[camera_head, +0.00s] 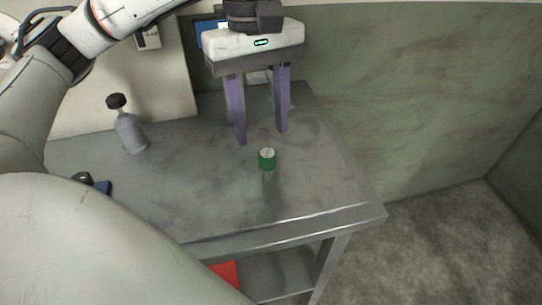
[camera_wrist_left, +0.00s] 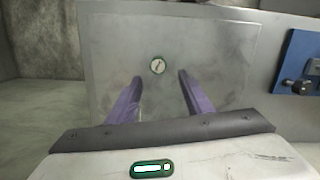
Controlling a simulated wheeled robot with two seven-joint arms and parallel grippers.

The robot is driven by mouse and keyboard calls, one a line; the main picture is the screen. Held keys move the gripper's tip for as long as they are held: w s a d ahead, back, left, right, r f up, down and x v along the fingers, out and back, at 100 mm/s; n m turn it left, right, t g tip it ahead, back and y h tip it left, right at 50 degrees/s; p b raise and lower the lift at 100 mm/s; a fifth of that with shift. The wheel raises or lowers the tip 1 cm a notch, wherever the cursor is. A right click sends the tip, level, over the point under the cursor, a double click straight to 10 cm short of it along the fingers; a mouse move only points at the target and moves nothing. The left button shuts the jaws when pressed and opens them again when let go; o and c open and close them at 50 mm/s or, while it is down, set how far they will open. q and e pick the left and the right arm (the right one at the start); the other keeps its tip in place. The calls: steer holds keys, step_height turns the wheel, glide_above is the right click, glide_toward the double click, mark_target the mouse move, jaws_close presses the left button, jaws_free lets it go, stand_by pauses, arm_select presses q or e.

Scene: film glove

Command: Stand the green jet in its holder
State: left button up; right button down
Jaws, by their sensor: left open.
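A small green cylinder with a pale top (camera_head: 267,158), which looks like the green jet, stands upright on the grey metal table (camera_head: 215,205). In the left wrist view its round pale top with a green rim (camera_wrist_left: 157,66) shows just beyond the fingertips, between their lines. My left gripper (camera_head: 261,138) is open and empty, its purple fingers pointing down above and slightly behind the green piece, apart from it. I cannot make out a holder for the jet in either view. My right gripper is not in view.
A grey bottle with a black cap (camera_head: 130,132) stands at the table's back left. A dark blue item (camera_head: 97,186) lies at the left, partly hidden by my arm. A blue panel (camera_wrist_left: 298,62) shows at the right of the wrist view. The table's right part is clear.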

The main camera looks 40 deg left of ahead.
mark_target(267, 152)
arm_select(q)
steer(key=shift+s+d+f+p, duration=0.15)
steer(key=shift+d+f, duration=0.15)
steer(key=shift+f, duration=0.7)
steer(key=shift+s+d+f+p, duration=0.15)
steer(key=shift+d+f, duration=0.15)
steer(key=shift+f, duration=0.65)
steer(key=shift+s+d+f, duration=0.15)
steer(key=shift+d+f, duration=0.15)
steer(key=shift+f, duration=0.7)
steer(key=shift+r, duration=0.1)
jaws_close()
